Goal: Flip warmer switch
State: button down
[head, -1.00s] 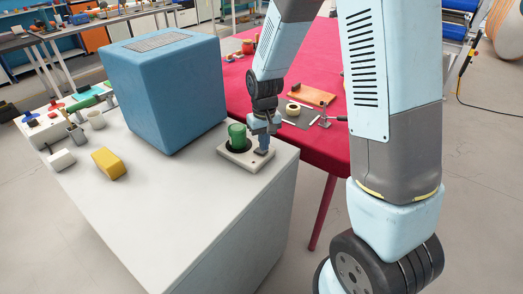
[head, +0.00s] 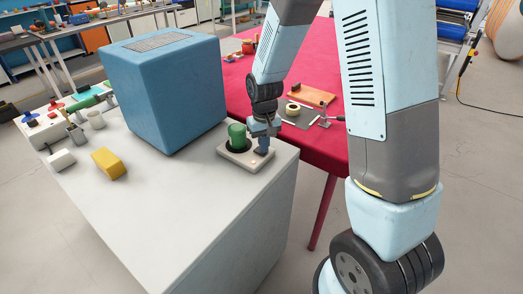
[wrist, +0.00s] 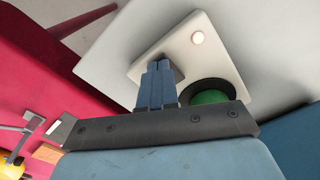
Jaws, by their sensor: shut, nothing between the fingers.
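The warmer (head: 232,157) is a flat pale plate on the near right corner of the white counter. It also shows in the wrist view (wrist: 222,52). A green cup (head: 237,136) stands in its dark round ring; in the wrist view the cup (wrist: 208,97) is partly hidden behind my gripper. My gripper (head: 262,150) is shut and empty, pointing down at the warmer beside the cup. In the wrist view its blue fingers (wrist: 159,68) are together over the switch area and hide the switch. Whether they touch it I cannot tell. A small pale round light (wrist: 198,38) shows on the plate.
A large blue box (head: 165,90) stands behind and left of the warmer. A yellow block (head: 109,163) and several small items lie farther left. A red-topped table (head: 315,140) with tools adjoins on the right. The counter's front is clear.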

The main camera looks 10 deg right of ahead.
jog(key=shift+r, duration=3.45)
jog(key=s+d+r+m+t, duration=0.1)
jog(key=s+d+r, duration=0.3)
jog(key=r, duration=0.3)
jog(key=s+d+r+t, duration=0.2)
jog(key=s+d+r, duration=0.2)
jog(key=r, duration=0.3)
jog(key=s+d+r+m+t, duration=0.1)
jog(key=s+d+r, duration=0.1)
jog(key=s+r, duration=0.2)
jog(key=s+d+r+m+t, duration=0.1)
jog(key=s+d+r, duration=0.2)
jog(key=s, duration=0.6)
jog(key=shift+s+r+t, duration=0.3)
jog(key=shift+s+r, duration=0.05)
